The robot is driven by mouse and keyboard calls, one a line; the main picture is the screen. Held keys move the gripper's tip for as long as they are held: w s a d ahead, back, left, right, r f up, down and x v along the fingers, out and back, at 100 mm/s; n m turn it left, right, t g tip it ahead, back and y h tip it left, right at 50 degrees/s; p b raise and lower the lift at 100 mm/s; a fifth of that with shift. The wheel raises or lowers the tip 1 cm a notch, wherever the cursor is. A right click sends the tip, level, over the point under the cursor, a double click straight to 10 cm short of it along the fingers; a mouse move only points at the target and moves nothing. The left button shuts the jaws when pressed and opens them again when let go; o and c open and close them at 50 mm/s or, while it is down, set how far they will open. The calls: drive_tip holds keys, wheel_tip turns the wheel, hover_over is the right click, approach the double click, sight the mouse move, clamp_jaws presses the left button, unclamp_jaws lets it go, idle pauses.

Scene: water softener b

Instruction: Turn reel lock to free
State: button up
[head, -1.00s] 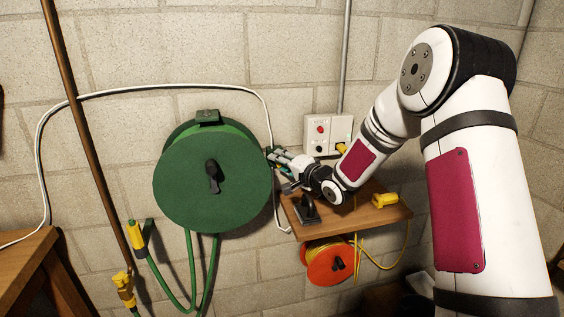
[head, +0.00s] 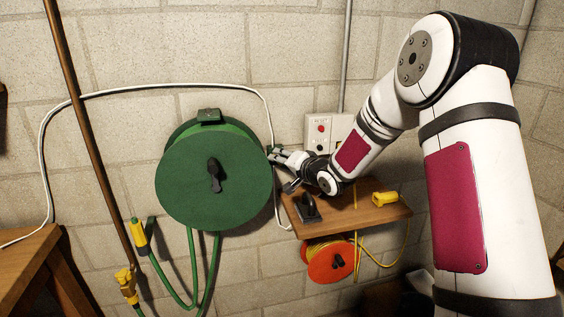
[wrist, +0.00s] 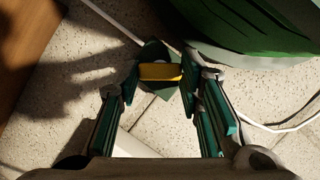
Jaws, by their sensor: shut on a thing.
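The green hose reel (head: 190,190) hangs on the block wall, with a dark crank handle on its face; its rim shows at the upper right of the wrist view (wrist: 240,25). A short yellow bar (wrist: 160,72) on a green diamond-shaped plate (wrist: 155,51) is beside the reel in the wrist view. I take this bar to be the reel lock. My gripper (wrist: 161,78) is shut on the yellow bar, one finger at each end. In the head view my gripper (head: 274,154) is at the reel's right edge, where the bar cannot be made out.
A wooden shelf (head: 365,217) below my wrist holds a dark tool (head: 308,210) and a yellow object (head: 385,198). An orange cord reel (head: 328,263) hangs under it. A switch panel (head: 320,130) is just behind my arm. A white cable runs around the reel.

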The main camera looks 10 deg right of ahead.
drive_tip(key=o, duration=1.2)
drive_tip(key=shift+c, duration=0.2)
drive_tip(key=v, duration=1.2)
drive_tip(key=shift+f, duration=0.1)
